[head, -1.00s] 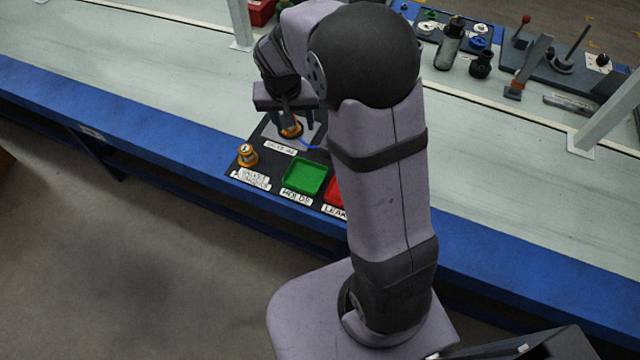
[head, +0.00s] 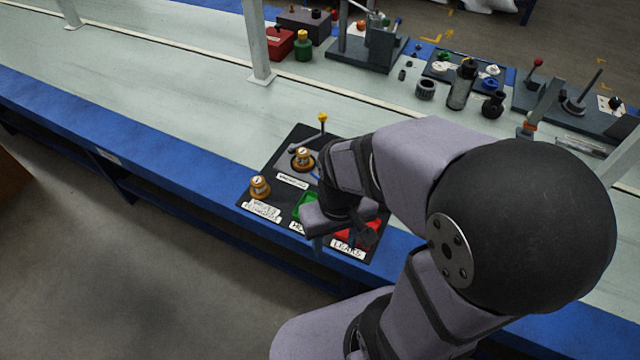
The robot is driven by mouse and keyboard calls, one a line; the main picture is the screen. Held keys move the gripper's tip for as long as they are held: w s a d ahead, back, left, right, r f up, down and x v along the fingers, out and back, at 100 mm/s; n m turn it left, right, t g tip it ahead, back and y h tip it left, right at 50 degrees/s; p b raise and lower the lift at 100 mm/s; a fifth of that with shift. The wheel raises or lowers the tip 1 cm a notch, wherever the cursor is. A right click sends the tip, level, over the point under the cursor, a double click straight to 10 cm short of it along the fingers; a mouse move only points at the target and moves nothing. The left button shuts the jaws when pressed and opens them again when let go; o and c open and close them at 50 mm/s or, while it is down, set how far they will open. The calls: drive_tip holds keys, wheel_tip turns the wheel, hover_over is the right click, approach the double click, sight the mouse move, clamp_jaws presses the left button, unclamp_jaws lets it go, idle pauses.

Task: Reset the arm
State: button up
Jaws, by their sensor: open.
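My gripper (head: 345,240) is over the front right of a black board (head: 283,160), above the green and red trays. Its jaws are open, and I see nothing between them. My arm reaches in from the lower right and hides part of the board. The green tray (head: 306,205) and the red tray (head: 352,236), with a "LEAKS" label, are partly covered. A brass valve with a gauge (head: 302,158) sits upright at the board's labelled station. A second brass valve (head: 260,187) stands at the board's left corner.
A grey post (head: 258,45) rises from the bench behind the board. A red box (head: 280,42), a green bottle (head: 303,46), a dark press (head: 370,50) and several black parts stand farther back. The bench top (head: 160,90) to the left is clear.

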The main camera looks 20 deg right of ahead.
wheel_tip(320, 180, up, 15)
drive_tip(key=p, duration=1.4)
drive_tip(key=shift+p, duration=0.3)
drive_tip(key=shift+f, duration=0.1)
